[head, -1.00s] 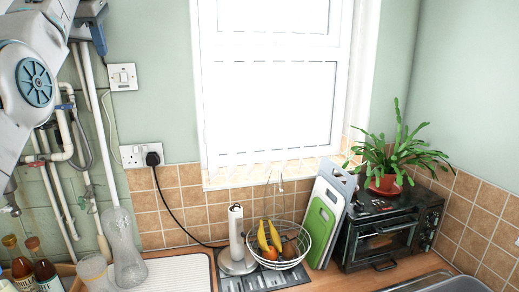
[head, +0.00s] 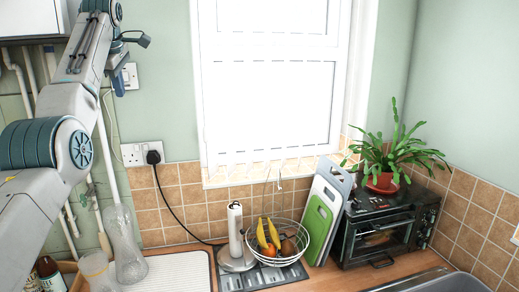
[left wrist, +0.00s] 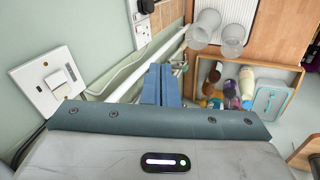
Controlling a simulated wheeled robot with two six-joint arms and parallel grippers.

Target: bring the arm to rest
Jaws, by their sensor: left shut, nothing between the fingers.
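My left arm (head: 70,105) rises from the lower left of the head view, bends at a large round joint and reaches up in front of the pipework. My left gripper (head: 118,88) hangs at its upper end, in front of the wall by the switch, partly hidden by its own wrist. In the left wrist view its two blue fingers (left wrist: 161,84) are together with nothing between them. They point along the white pipes, apart from the jars and bottles beyond. My right gripper is not in view.
A wall switch (left wrist: 50,85) is close beside the gripper. White pipes (head: 107,165) run down the wall. Glass vases (head: 126,245) and bottles (head: 50,272) stand below. A fruit basket (head: 277,242), cutting boards (head: 322,220) and an oven (head: 385,235) stand on the counter to the right.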

